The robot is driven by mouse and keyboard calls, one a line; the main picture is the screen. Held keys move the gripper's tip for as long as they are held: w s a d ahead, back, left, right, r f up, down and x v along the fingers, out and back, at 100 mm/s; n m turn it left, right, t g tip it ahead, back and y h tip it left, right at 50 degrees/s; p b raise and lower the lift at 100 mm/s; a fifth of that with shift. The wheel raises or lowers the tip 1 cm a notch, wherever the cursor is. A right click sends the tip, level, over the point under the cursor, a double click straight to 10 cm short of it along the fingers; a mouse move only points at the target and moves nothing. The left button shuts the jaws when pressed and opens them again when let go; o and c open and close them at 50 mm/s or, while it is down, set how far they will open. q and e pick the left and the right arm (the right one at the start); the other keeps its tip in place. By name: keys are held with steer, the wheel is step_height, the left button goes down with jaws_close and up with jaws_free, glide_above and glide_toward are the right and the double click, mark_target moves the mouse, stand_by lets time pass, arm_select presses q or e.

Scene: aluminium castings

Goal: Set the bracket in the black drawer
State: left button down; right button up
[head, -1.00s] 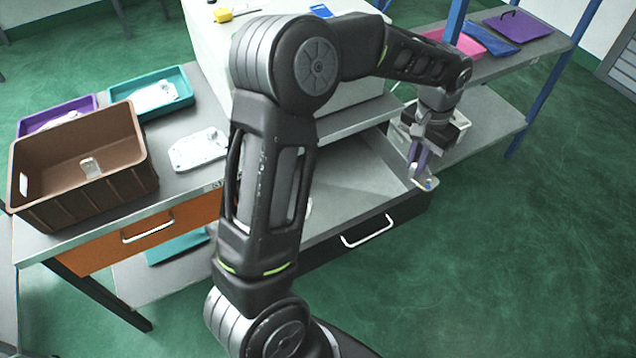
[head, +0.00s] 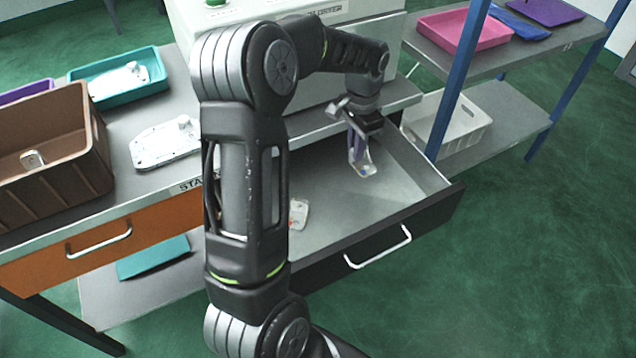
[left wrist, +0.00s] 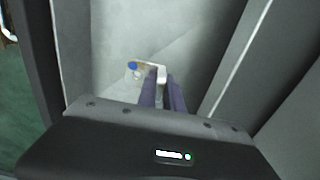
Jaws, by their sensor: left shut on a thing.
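The black drawer (head: 440,222) is pulled open under the worktop, with a grey inside and a white handle. My left gripper (head: 357,160) is over the open drawer, in its right-hand part. It is shut on the bracket (head: 366,170), a small light metal piece. In the left wrist view the bracket (left wrist: 134,72) shows just beyond the purple fingertips (left wrist: 163,92), with a blue spot on one end. I cannot tell whether the bracket touches the drawer floor. Another pale casting (head: 299,213) lies in the drawer, partly hidden by my arm. My right gripper is not in view.
A brown crate (head: 95,130), a teal tray (head: 155,85) and a flat white casting (head: 165,143) are on the worktop at left. A shut orange drawer (head: 60,262) is below. A shelf with a pink tray (head: 465,40) and white basket (head: 470,130) is at right.

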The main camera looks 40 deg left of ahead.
arm_select(q)
steer(key=shift+f, duration=3.15)
steer(key=shift+f, duration=1.85)
steer(key=shift+f+b, duration=0.1)
steer(key=shift+b, duration=0.2)
steer(key=c, duration=1.5)
jaws_free()
step_height(320, 180, up, 12)
steer(key=shift+r+p, duration=0.15)
steer(key=shift+p, duration=0.25)
